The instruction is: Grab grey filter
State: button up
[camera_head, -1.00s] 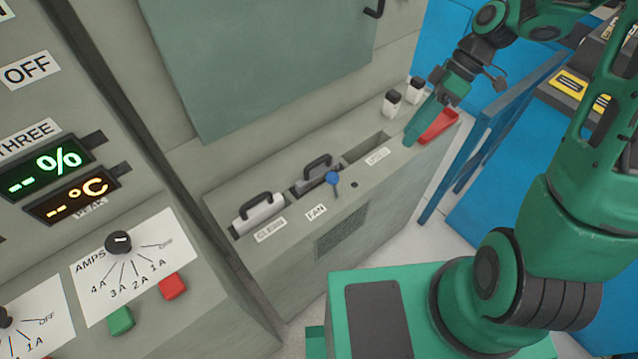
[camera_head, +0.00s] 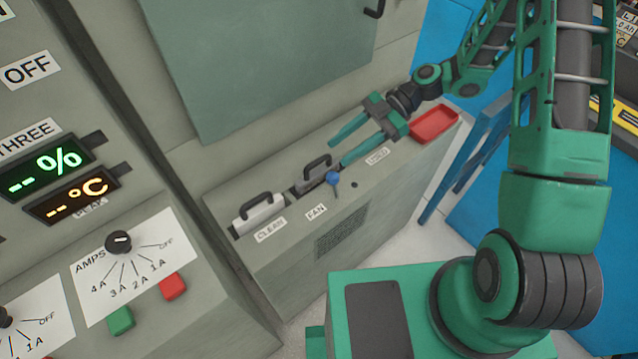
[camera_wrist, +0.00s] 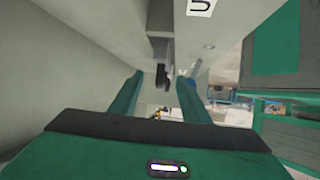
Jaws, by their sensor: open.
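The grey filter (camera_head: 312,179) with its dark arched handle sits in the middle slot of the low grey cabinet, beside the FAN label. My gripper (camera_head: 339,152) is open and empty, with its two green fingers pointing left toward this filter from the right. The fingertips are close to the handle but do not visibly hold it. In the wrist view a dark shape (camera_wrist: 162,76), likely the handle, shows between and beyond the open fingers (camera_wrist: 160,84). The lower part of the filter is hidden in the slot.
A white filter (camera_head: 262,214) with a black handle sits in the CLEAN slot to the left. A blue-knobbed lever (camera_head: 332,178) stands just in front of the grey filter. A red tray (camera_head: 434,124) lies at the cabinet's right end. A wall panel rises behind.

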aim_at(326, 167)
jog(key=shift+x, duration=3.3)
jog(key=shift+s+d+f, duration=0.1)
jog(key=shift+d+f, duration=0.05)
jog(key=shift+d, duration=0.05)
jog(key=shift+c, duration=0.3)
grip_shut()
